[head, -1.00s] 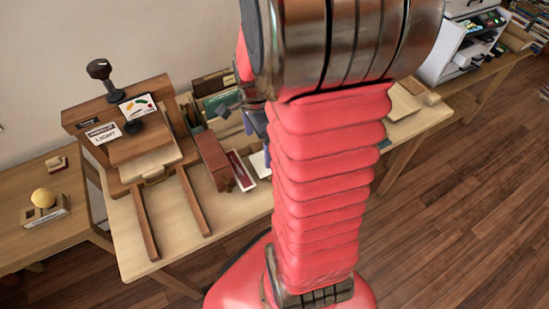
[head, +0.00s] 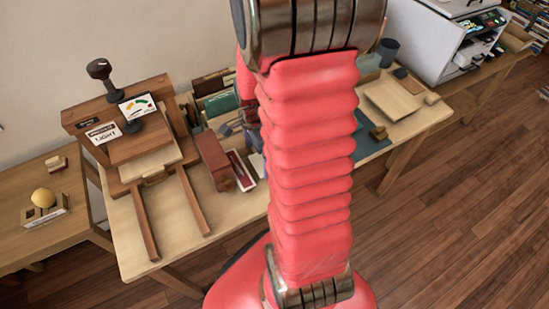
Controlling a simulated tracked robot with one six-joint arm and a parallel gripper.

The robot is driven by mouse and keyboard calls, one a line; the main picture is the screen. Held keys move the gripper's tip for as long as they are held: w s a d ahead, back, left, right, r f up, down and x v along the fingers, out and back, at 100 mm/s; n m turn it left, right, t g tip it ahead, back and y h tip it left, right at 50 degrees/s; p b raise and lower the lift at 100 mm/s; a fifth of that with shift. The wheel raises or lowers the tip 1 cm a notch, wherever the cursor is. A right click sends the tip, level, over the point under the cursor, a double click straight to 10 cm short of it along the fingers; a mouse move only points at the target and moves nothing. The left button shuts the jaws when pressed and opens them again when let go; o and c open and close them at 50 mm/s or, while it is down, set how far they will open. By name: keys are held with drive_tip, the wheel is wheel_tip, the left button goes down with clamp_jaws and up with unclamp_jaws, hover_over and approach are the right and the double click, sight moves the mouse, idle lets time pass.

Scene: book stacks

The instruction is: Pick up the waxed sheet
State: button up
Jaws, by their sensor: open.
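I cannot pick out the waxed sheet with certainty. A pale flat sheet or board (head: 393,98) lies on the right part of the workbench. Another pale, sheet-like piece (head: 150,160) lies in the wooden press at the left. My red arm crosses the middle of the view and hides part of the bench. What seems to be my gripper (head: 231,126) shows as small grey parts at the left edge of the arm, over the back of the bench. It is open, and I see nothing held in it.
The wooden press (head: 123,150) has two rails reaching forward. A brown box (head: 212,160) and a red-edged card (head: 241,170) are beside it. A blue-green mat (head: 371,143) and dark cup (head: 388,52) are at right. A white machine (head: 425,40) stands beyond. Floor is clear at right.

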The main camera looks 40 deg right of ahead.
drive_tip(key=shift+f, duration=1)
drive_tip(key=shift+c, duration=0.2)
drive_tip(key=c, duration=1.1)
